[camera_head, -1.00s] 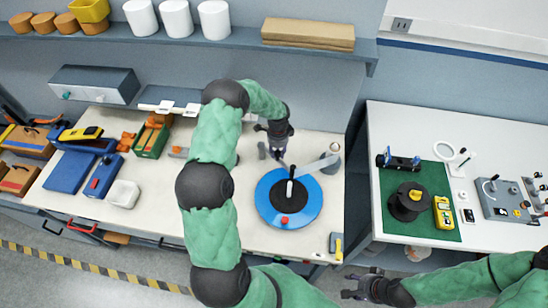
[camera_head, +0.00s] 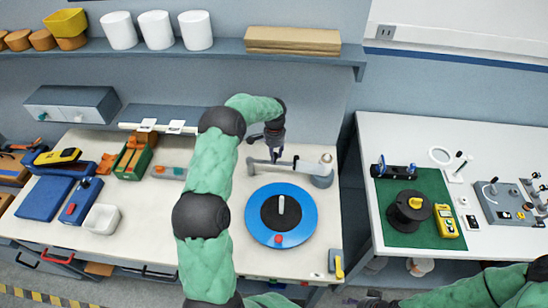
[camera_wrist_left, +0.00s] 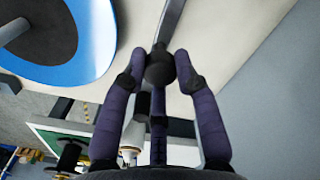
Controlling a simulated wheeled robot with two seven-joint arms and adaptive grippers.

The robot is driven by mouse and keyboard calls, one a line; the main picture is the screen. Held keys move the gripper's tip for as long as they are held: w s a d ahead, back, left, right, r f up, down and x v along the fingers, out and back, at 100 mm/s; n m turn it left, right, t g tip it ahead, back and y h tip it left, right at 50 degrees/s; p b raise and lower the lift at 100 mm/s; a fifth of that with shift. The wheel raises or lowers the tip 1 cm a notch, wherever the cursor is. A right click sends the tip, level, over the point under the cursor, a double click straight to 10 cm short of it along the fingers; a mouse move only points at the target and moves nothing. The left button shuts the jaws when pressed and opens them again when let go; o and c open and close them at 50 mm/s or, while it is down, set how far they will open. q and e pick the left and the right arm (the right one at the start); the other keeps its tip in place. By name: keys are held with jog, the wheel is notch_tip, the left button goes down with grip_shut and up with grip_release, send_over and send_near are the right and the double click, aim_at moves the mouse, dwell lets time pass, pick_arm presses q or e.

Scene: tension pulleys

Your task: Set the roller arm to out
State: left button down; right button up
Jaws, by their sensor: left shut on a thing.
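The roller arm (camera_head: 294,164) is a thin grey bar. It runs left from a round grey pivot post (camera_head: 321,178) and lies behind the blue disc (camera_head: 303,232), apart from its rim. A small grey piece (camera_head: 250,166) shows at or near the bar's left end. My left gripper (camera_head: 274,156) comes down onto the bar from behind. In the left wrist view its fingers are shut around a dark round knob (camera_wrist_left: 160,68), with the bar (camera_wrist_left: 171,22) beyond. My right gripper (camera_head: 370,302) shows only partly at the bottom edge; its fingers are unclear.
The disc has a black centre, a pale upright pin (camera_head: 281,204) and a red spot. A blue tray (camera_head: 45,198) and a white bin (camera_head: 101,219) stand at left. A second table (camera_head: 500,150) stands right, across a gap. A shelf hangs above.

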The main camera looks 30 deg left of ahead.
dwell(0.4)
pick_arm(q)
jog(key=c, duration=0.9)
grip_release()
jog(key=shift+w+a, duration=0.1)
jog(key=shift+c, duration=0.2)
notch_tip(320, 180, up, 12)
jog(key=shift+r, duration=0.1)
